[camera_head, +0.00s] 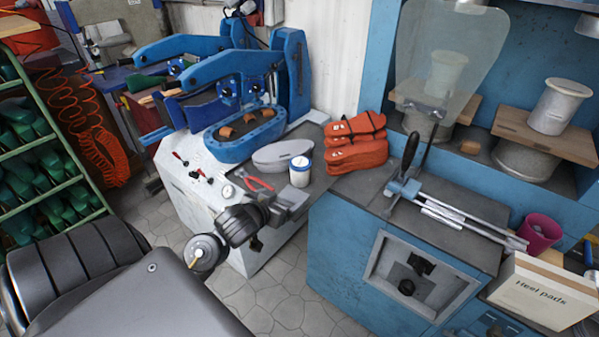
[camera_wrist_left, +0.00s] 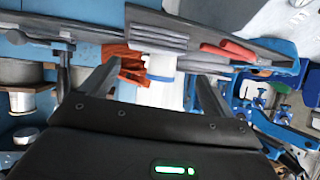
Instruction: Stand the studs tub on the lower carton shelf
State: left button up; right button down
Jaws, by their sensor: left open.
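The studs tub, a small white tub with a blue band near its top (camera_head: 300,172), stands upright on the grey worktop of the white machine. In the left wrist view the tub (camera_wrist_left: 163,88) appears between my two fingers. My left gripper (camera_head: 288,199) is open and empty, low at the worktop's front edge, just in front of the tub. I cannot tell how far the fingers (camera_wrist_left: 157,74) reach around it. My right gripper is not in view. I cannot make out the lower carton shelf; a white carton marked "Heel pads" (camera_head: 543,291) is at the lower right.
Red pliers (camera_head: 255,184) and a grey sole-shaped block (camera_head: 283,154) lie close to the tub. Orange sandals (camera_head: 357,145) are stacked behind it to the right. A blue press (camera_head: 240,138) stands behind, and a lever tool (camera_head: 455,215) occupies the blue bench.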

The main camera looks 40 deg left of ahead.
pick_arm(q)
jog(key=t, duration=0.2)
send_near(298, 164)
jog(key=w, duration=0.2)
jog(key=w+a, duration=0.1)
jog(key=shift+w+f+n, duration=0.25)
jog(key=shift+f+n, duration=0.05)
jog(key=shift+f, duration=0.05)
jog(key=shift+d+f+p+x, duration=0.1)
jog(key=shift+p+x, duration=0.05)
jog(key=shift+x, duration=1.2)
jog(key=shift+d+f+p+x, duration=0.1)
jog(key=shift+p+x, duration=0.05)
jog(key=shift+x, duration=1.15)
jog(key=c, duration=1.1)
jog(key=shift+c, duration=1.1)
jog(key=shift+r, duration=0.15)
